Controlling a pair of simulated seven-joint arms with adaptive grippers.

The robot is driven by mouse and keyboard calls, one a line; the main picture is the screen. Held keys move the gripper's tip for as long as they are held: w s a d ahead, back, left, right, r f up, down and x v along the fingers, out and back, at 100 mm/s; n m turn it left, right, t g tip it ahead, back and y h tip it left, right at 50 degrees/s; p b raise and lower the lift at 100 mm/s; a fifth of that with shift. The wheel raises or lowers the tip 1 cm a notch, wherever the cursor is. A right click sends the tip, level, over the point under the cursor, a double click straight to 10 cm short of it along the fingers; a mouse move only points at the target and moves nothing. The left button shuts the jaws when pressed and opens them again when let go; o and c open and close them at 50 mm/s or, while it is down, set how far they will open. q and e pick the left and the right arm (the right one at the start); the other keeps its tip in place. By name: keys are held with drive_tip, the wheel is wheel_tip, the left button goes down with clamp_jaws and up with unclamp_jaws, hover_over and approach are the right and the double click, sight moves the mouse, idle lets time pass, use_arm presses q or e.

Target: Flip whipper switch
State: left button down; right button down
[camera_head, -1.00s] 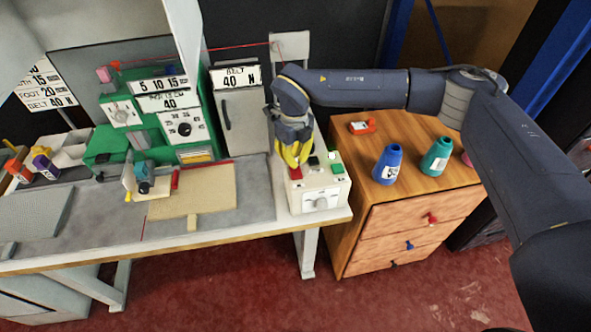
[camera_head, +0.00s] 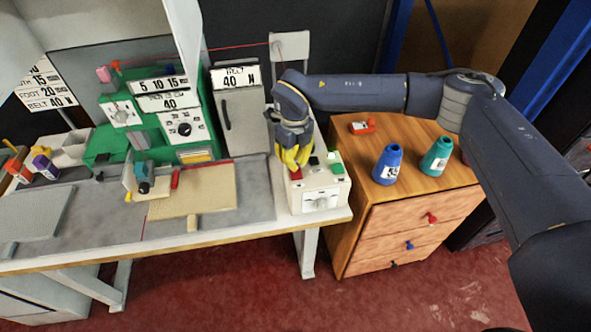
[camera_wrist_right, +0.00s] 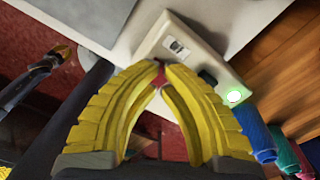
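The white control box (camera_head: 318,198) stands at the right end of the workbench. On its top are a red button (camera_head: 296,174), a green button (camera_head: 337,169) and a lit green lamp (camera_head: 331,155). A dark switch shows on the box in the right wrist view (camera_wrist_right: 207,77). My right gripper (camera_head: 298,165) points down over the box top beside the red button. Its yellow fingertips meet in the right wrist view (camera_wrist_right: 163,66), with a bit of red (camera_wrist_right: 161,79) showing between the fingers. I cannot tell whether they touch the box.
A wooden drawer cabinet (camera_head: 408,215) stands right of the bench, with blue (camera_head: 387,166) and teal (camera_head: 436,157) cones and a small red object (camera_head: 362,127) on top. A green machine (camera_head: 160,110) and a tan mat (camera_head: 205,192) are on the bench to the left.

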drive_tip(key=shift+f, duration=0.7)
idle(0.4)
drive_tip(key=shift+r, duration=3.55)
